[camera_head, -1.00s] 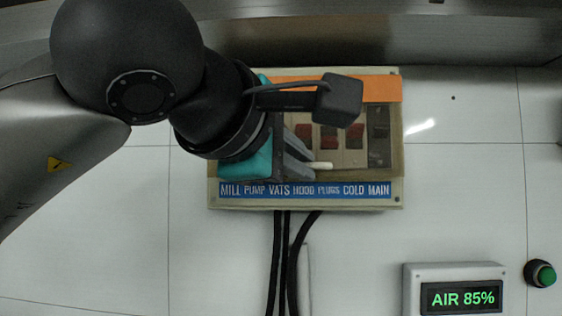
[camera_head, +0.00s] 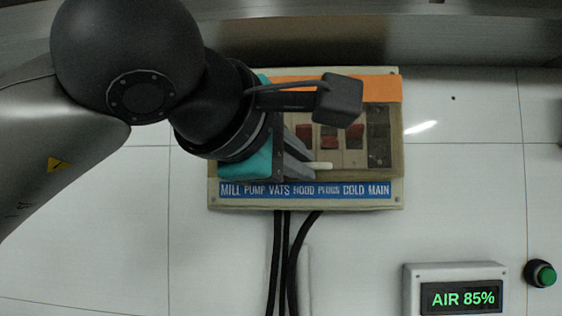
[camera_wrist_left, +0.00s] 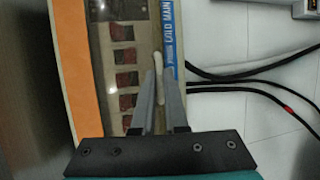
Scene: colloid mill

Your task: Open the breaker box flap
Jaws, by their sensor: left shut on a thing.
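The breaker box (camera_head: 394,188) is mounted on the white wall, with an orange strip along its top and a blue label strip below. Its see-through flap (camera_head: 378,150) lies over red switches and looks down; I cannot tell whether there is a small gap. A pale handle (camera_head: 323,166) is at the flap's lower edge and also shows in the left wrist view (camera_wrist_left: 158,66). My left gripper (camera_head: 310,170) reaches in from the left, its fingers closed on the handle, as the left wrist view (camera_wrist_left: 160,78) shows. My arm hides the box's left part. My right gripper is out of view.
Black cables (camera_head: 285,250) hang below the box. An air display (camera_head: 455,290) reading 85% and a green button (camera_head: 541,273) are at the lower right. The wall right of the box is clear.

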